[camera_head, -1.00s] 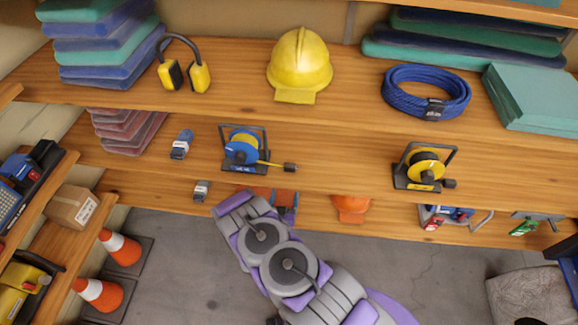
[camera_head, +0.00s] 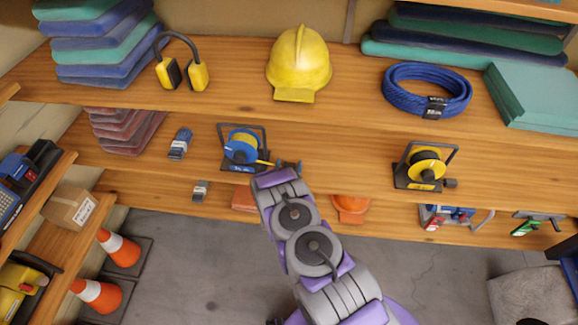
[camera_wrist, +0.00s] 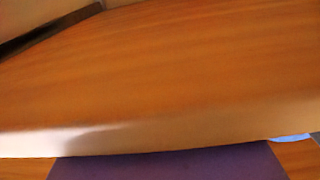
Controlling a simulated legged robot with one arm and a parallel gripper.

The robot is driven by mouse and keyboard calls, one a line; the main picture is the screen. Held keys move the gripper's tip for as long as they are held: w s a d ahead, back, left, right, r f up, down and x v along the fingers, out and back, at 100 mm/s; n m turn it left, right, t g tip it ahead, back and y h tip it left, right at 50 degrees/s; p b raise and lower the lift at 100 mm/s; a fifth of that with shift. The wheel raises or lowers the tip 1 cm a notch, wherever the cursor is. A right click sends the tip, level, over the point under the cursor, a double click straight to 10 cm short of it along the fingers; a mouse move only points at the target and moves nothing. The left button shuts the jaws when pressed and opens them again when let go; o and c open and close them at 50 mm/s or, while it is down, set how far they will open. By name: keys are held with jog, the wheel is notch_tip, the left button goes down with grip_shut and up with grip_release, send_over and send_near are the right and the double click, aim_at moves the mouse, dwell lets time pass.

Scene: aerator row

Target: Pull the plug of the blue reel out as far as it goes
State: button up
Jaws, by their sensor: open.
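The blue reel (camera_head: 241,148) stands in a dark frame on the middle shelf, left of centre in the head view. A short yellow cable (camera_head: 264,162) runs from it to the right. My gripper (camera_head: 290,167) is at the end of this cable, at the shelf's front edge, and it is open. The plug is mostly hidden or merged with the dark gripper parts there, so I cannot tell whether the fingers are around it. The wrist view shows neither reel nor plug, only wood and a purple part of my arm.
A second reel, yellow (camera_head: 426,168), stands on the same shelf to the right. A brush (camera_head: 180,143) lies left of the blue reel. The upper shelf (camera_head: 225,90) overhangs, holding a yellow helmet (camera_head: 299,65) and blue coiled rope (camera_head: 427,90). Bare shelf lies between the reels.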

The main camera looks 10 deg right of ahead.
jog(key=c, duration=1.4)
jog(key=shift+c, duration=0.2)
